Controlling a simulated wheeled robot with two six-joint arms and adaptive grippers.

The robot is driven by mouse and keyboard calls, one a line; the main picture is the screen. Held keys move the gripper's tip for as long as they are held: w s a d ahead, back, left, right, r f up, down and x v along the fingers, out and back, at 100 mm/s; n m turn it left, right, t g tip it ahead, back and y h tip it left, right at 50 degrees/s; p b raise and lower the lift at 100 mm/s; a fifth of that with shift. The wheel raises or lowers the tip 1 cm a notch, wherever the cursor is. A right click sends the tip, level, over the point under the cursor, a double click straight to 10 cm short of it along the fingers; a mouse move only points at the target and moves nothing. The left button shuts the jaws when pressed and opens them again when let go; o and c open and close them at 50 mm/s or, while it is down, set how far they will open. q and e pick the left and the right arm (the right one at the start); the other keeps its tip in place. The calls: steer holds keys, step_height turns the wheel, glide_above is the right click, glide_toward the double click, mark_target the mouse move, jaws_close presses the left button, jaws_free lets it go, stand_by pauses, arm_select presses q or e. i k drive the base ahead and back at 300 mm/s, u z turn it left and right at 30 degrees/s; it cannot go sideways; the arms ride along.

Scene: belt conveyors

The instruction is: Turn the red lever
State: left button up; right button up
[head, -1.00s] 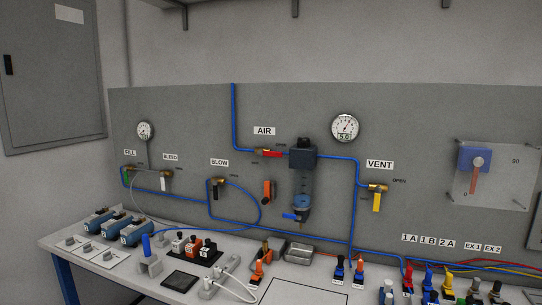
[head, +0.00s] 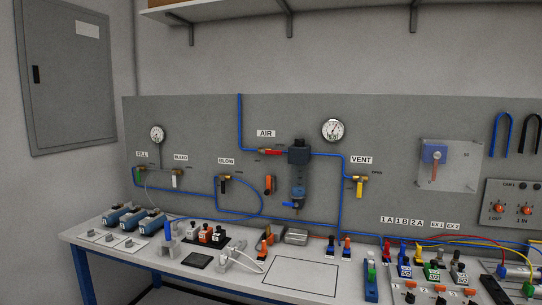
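A red lever handle (head: 272,152) lies along the blue air line under the AIR label (head: 266,133), left of the dark filter unit (head: 299,152). A second red lever (head: 434,172) hangs down from a blue block (head: 430,151) behind a clear panel (head: 462,170) at the right of the board. A small scale mark shows beside it, too small to read. Neither of my grippers is in view, and nothing touches either lever.
A white-topped bench (head: 205,276) runs below the grey board (head: 400,125). It holds blue devices (head: 122,215), a metal tray (head: 296,237) and several coloured connectors. A yellow VENT lever (head: 359,187) and an orange handle (head: 268,185) are on the board. A shelf hangs above.

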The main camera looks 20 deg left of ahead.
mark_target(263, 151)
steer(key=z, duration=0.7)
steer(key=i, duration=0.95)
steer(key=u, duration=0.2)
